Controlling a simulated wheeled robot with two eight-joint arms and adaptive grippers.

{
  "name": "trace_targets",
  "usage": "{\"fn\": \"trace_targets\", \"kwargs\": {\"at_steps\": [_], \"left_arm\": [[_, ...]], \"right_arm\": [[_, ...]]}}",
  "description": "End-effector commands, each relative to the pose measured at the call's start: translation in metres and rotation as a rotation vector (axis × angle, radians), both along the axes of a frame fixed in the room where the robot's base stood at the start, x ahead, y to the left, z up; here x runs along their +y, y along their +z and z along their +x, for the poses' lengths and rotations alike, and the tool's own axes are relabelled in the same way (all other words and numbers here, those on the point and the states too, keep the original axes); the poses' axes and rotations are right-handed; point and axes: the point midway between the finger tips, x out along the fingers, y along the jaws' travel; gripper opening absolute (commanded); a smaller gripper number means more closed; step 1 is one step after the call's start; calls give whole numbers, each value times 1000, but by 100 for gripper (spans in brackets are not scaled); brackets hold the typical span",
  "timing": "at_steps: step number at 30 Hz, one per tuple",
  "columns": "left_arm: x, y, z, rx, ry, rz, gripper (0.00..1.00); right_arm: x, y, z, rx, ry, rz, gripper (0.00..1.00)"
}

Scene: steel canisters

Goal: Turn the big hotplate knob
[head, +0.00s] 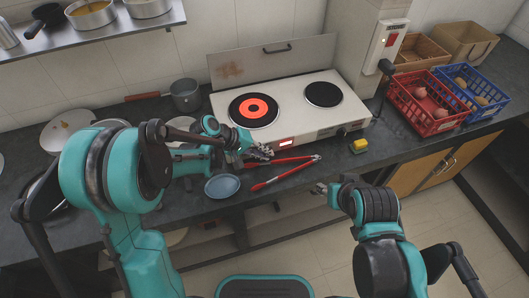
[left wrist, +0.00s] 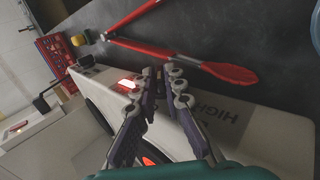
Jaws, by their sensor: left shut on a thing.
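The white hotplate (head: 300,122) stands against the back wall. Its left burner (head: 253,108) glows orange-red and its right burner (head: 323,94) is dark. A small light (head: 287,141) on the front panel is lit red. My left gripper (head: 262,152) is at the left part of the front panel. In the left wrist view its fingers (left wrist: 164,76) are close together at the panel, shut on the big knob, which they mostly hide. A smaller black knob (head: 341,132) shows at the panel's right. My right gripper (head: 319,189) hangs before the counter edge, its finger opening unclear.
Red tongs (head: 285,174) lie on the dark counter before the hotplate, near a blue bowl (head: 222,186). A yellow block (head: 359,146) sits to the right. Red (head: 436,126) and blue (head: 497,107) baskets stand farther right. A pot (head: 186,97) is behind left.

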Motion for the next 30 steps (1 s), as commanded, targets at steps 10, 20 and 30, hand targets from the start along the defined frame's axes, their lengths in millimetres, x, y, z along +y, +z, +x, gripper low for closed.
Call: {"fn": "trace_targets", "kwargs": {"at_steps": [10, 20, 30], "left_arm": [[-6, 7, 1, 64, -5, 203, 0], [-12, 8, 4, 151, -4, 469, 0], [-16, 7, 6, 214, -2, 663, 0]], "right_arm": [[0, 26, 0, 0, 0, 0, 40], [0, 42, 0, 0, 0, 0, 40], [0, 47, 0, 0, 0, 0, 40]]}}
